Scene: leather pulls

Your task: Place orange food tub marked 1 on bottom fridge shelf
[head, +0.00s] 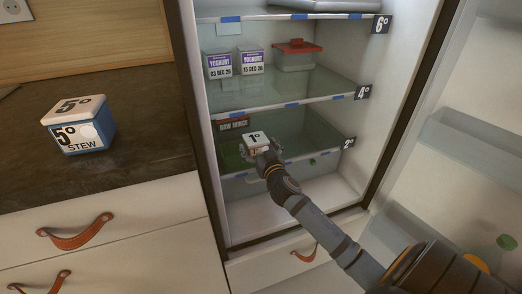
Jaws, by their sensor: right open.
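A small tub with a white lid marked 1° (256,138) is inside the fridge, at the front of the lowest glass shelf (316,147), the one labelled 2°. Its sides are mostly hidden, so I cannot make out their colour. My right gripper (262,152) reaches in from the lower right and is open, right at the near side of the tub. I cannot tell whether its fingers touch the tub. My left gripper is not in view.
A red-lidded pack marked mince (233,124) is behind the tub. Yoghurt tubs (250,62) and a red-lidded clear box (297,55) stand on the 4° shelf. A blue 5° stew tub (78,125) sits on the dark counter (150,120). The open fridge door (470,110) is at right.

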